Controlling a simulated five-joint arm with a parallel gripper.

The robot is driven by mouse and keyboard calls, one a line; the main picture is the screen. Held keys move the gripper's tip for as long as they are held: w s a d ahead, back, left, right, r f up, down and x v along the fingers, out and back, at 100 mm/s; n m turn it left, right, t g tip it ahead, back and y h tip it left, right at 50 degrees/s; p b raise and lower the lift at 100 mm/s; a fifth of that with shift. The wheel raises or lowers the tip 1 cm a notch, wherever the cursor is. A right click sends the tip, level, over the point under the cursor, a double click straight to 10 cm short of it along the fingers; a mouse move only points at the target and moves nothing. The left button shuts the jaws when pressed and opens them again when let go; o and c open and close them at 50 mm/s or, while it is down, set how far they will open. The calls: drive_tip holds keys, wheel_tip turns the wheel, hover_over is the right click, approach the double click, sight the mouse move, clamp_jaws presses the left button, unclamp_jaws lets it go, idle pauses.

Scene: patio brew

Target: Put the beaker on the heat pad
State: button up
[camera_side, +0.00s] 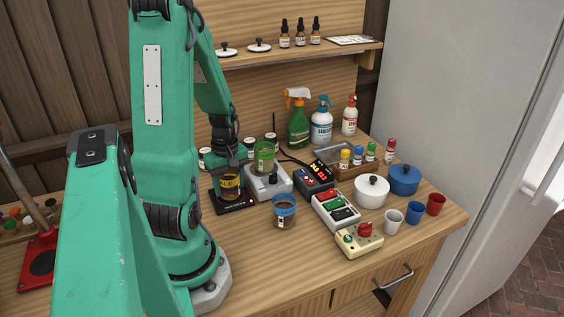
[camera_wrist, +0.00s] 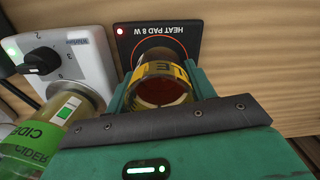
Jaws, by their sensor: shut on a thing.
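My gripper (camera_side: 229,172) is shut on a glass beaker (camera_side: 229,187) with a yellow label and dark amber contents. The beaker is upright over the black heat pad (camera_side: 237,208). In the wrist view the beaker (camera_wrist: 162,90) sits between the jaws, and the pad (camera_wrist: 158,22), marked "HEAT PAD 8 W", shows behind it with a red light and an orange ring. The beaker's base looks at or very near the pad; I cannot tell whether it touches. The beaker hides part of the pad.
A blue-banded beaker (camera_side: 285,212) stands on the bench to the right. Spray bottles (camera_side: 321,124), pots (camera_side: 372,191) and cups (camera_side: 414,213) stand further right.

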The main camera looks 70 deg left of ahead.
drive_tip(key=shift+f, duration=0.1)
drive_tip(key=o, duration=1.1)
drive_tip(key=shift+a+r, duration=0.2)
drive_tip(key=shift+r, duration=5.95)
drive_tip(key=shift+d, duration=0.1)
